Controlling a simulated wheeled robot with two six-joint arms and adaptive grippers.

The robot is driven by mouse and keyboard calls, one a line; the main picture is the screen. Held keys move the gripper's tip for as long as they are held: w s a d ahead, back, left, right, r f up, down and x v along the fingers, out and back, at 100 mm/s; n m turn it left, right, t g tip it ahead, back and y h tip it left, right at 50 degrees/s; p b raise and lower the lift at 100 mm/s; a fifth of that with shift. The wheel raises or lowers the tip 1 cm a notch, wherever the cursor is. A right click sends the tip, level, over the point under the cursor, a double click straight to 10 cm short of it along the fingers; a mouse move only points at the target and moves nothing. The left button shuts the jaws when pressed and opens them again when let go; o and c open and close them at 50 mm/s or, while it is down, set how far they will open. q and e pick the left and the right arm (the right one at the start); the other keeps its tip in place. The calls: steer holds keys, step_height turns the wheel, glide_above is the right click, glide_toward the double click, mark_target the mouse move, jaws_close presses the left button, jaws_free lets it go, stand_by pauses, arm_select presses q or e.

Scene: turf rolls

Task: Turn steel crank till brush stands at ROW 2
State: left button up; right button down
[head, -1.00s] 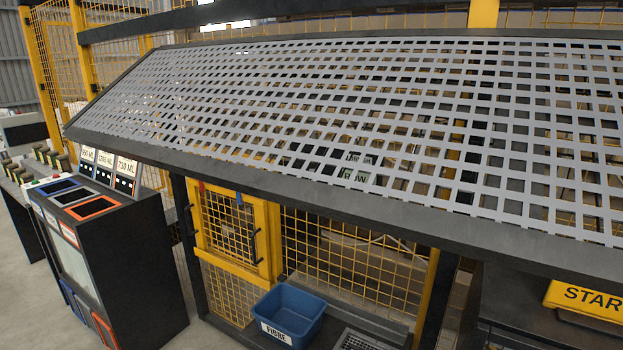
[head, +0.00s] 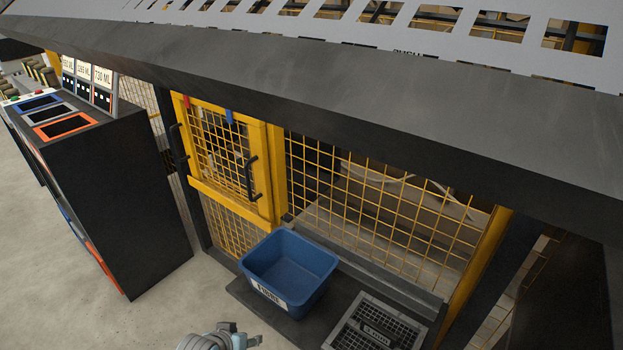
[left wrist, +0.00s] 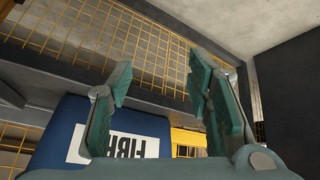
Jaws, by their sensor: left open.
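I see no steel crank and no brush in either view. A dark scrap of lettering shows through a slot of the grey slotted panel (head: 330,35), too cut off to read. My left gripper (left wrist: 162,88) is open in the left wrist view, with nothing between its green fingers. The blue bin lies beyond the fingers there, seen upside down. My right gripper is in neither view.
A blue bin labelled FIBRE (head: 288,268) stands on a dark ledge beside a grated box (head: 375,325). A yellow mesh door (head: 228,160) with black handles is behind. A black cabinet (head: 120,190) with coloured slots stands left. Open floor lies at lower left.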

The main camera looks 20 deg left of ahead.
arm_select(q)
steer(key=w+d+r+n+t+h+b, duration=0.1)
steer(key=w+r+t+h, duration=0.3)
steer(key=r, duration=1.2)
steer(key=w+d+r+n+t+b, duration=0.1)
steer(key=w+d+r+t, duration=0.35)
steer(key=r, duration=1.15)
steer(key=w+a+r+t+h+b, duration=0.2)
steer(key=w+r, duration=0.4)
steer(key=r, duration=1)
steer(key=shift+g+h, duration=0.3)
steer(key=shift+g, duration=0.05)
steer(key=x, duration=1.4)
steer(key=shift+d+r+b, duration=0.1)
steer(key=shift+d+b, duration=0.2)
steer(key=shift+b, duration=0.05)
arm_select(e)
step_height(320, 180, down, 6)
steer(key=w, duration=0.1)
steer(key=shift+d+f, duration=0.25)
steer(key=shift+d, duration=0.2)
arm_select(q)
steer(key=shift+c, duration=0.3)
jaws_close()
